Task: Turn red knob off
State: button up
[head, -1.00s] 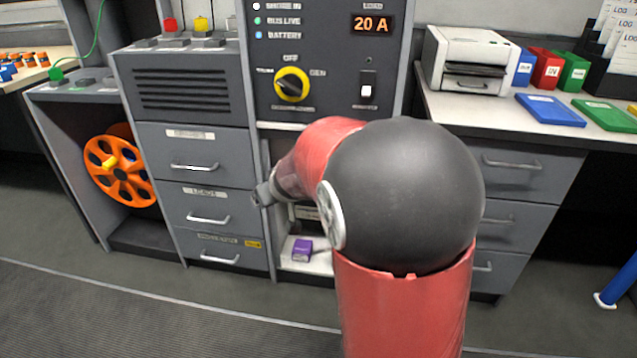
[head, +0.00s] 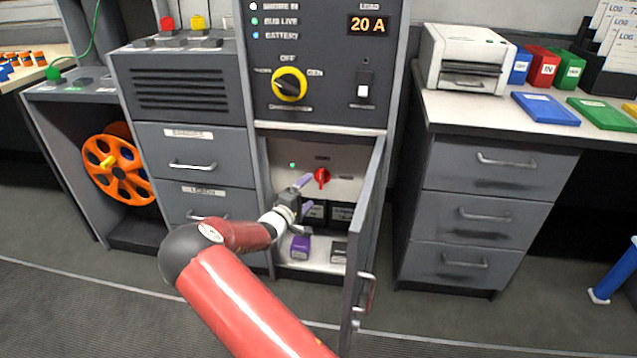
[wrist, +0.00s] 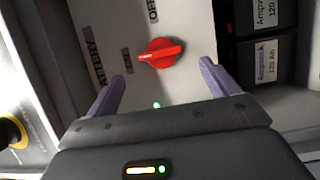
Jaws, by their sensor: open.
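The red knob (head: 321,178) sits on a pale panel (head: 345,186) inside the open lower compartment of the central cabinet. In the wrist view the red knob (wrist: 161,53) lies ahead of and between my two purple fingers, with its ridge pointing across the picture. A small green light (head: 292,165) glows on the panel.
The compartment's door (head: 364,240) stands open on the right, close to my arm. Batteries (wrist: 265,62) stand below the panel. A purple box (head: 300,247) lies on the compartment floor. A yellow selector knob (head: 290,84) is above. Drawers flank both sides.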

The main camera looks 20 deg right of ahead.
aim_at(322, 179)
jog(key=x, duration=0.7)
jog(key=c, duration=1)
